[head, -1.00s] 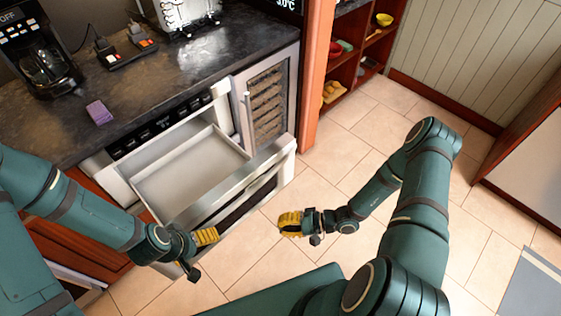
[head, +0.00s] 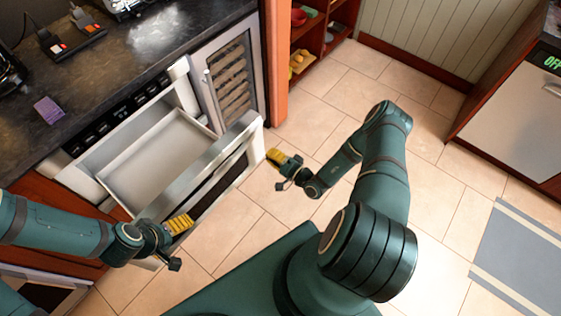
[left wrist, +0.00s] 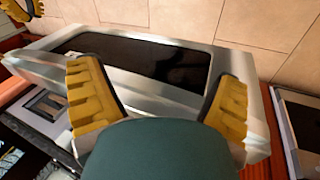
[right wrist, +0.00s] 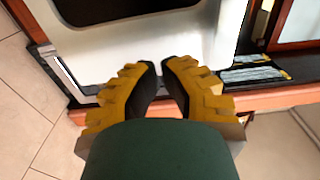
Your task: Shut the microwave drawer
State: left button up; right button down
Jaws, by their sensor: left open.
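The silver microwave drawer (head: 212,165) stands pulled out below the counter, with its pale inner tray (head: 155,165) exposed. Its front, with a dark window, also shows in the left wrist view (left wrist: 135,60). My left gripper (head: 180,224) is open and empty at the left end of the drawer front; its spread fingers (left wrist: 160,80) appear above the front's edge. Whether it touches cannot be told. My right gripper (head: 272,157) is just outside the front's right end. Its fingertips (right wrist: 163,65) are close together, with nothing seen between them.
A wine cooler (head: 228,85) with a vertical handle is right of the drawer, beside an orange-brown cabinet side (head: 272,60). The dark counter (head: 90,85) holds a purple sponge-like block (head: 48,110). Tiled floor (head: 235,235) in front is clear.

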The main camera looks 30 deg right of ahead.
aim_at(253, 143)
pick_arm(q)
jog(key=shift+s+f+b, duration=0.15)
jog(key=shift+f+b, duration=0.2)
jog(key=shift+f, duration=0.05)
pick_arm(e)
jog(key=x, duration=0.6)
jog(key=shift+w, duration=0.35)
pick_arm(q)
jog(key=shift+r, duration=0.1)
pick_arm(e)
jog(key=shift+a, duration=0.1)
